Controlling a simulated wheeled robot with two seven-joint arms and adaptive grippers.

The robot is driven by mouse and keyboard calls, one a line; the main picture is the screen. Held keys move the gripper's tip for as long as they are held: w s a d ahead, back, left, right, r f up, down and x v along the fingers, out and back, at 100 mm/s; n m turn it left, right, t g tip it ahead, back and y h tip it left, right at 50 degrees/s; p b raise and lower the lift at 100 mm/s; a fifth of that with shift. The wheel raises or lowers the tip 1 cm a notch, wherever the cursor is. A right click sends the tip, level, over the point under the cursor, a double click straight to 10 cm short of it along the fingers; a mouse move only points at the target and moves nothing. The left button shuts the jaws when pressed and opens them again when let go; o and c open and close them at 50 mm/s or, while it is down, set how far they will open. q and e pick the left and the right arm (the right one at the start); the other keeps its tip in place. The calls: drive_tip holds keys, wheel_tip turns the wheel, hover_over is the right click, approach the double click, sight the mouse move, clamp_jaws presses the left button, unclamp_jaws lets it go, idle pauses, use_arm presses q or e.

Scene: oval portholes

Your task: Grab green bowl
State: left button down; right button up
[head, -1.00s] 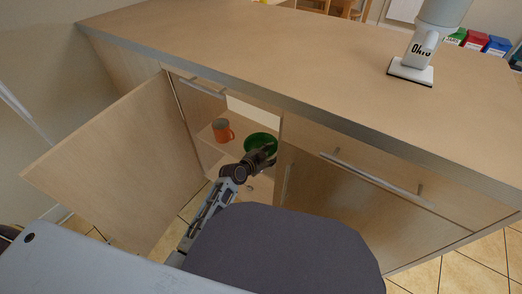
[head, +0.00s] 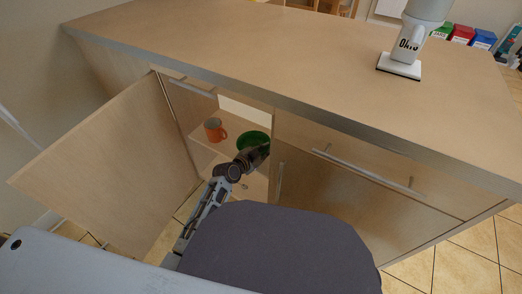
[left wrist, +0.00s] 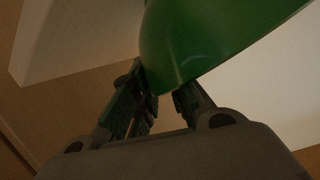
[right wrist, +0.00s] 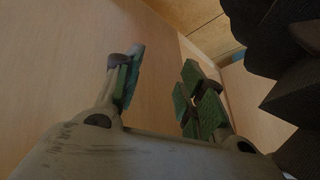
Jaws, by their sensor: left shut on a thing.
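The green bowl (head: 254,139) is in the open cabinet, at the right of the shelf. My left arm reaches in through the opening, and its gripper (head: 258,154) is at the near side of the bowl, partly covering it. In the left wrist view the bowl (left wrist: 205,40) fills the top, and its edge is between the fingers of my left gripper (left wrist: 165,95), which is shut on it. I cannot tell whether the bowl is clear of the shelf. My right gripper (right wrist: 160,90) is open and empty in the right wrist view, facing a wooden panel.
An orange mug (head: 213,131) stands on the shelf left of the bowl. The cabinet door (head: 110,165) is swung open to the left. A closed front with a long handle (head: 360,170) is on the right. The countertop (head: 230,50) is above, with a white appliance (head: 402,62).

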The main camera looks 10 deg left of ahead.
use_arm(q)
drive_tip(key=shift+r, duration=0.1)
use_arm(e)
drive_tip(key=shift+s, duration=0.1)
use_arm(q)
drive_tip(key=shift+r+p, duration=0.55)
drive_tip(key=shift+r, duration=0.35)
wheel_tip(320, 180, up, 6)
drive_tip(key=p, duration=0.3)
drive_tip(key=shift+r+p, duration=0.3)
drive_tip(key=shift+r, duration=0.7)
use_arm(e)
wheel_tip(320, 180, up, 9)
drive_tip(key=d+g+h, duration=0.1)
drive_tip(key=shift+s+d+f+n+g, duration=0.15)
drive_tip(key=shift+d+f+n+g, duration=0.05)
drive_tip(key=shift+d+n+g, duration=0.2)
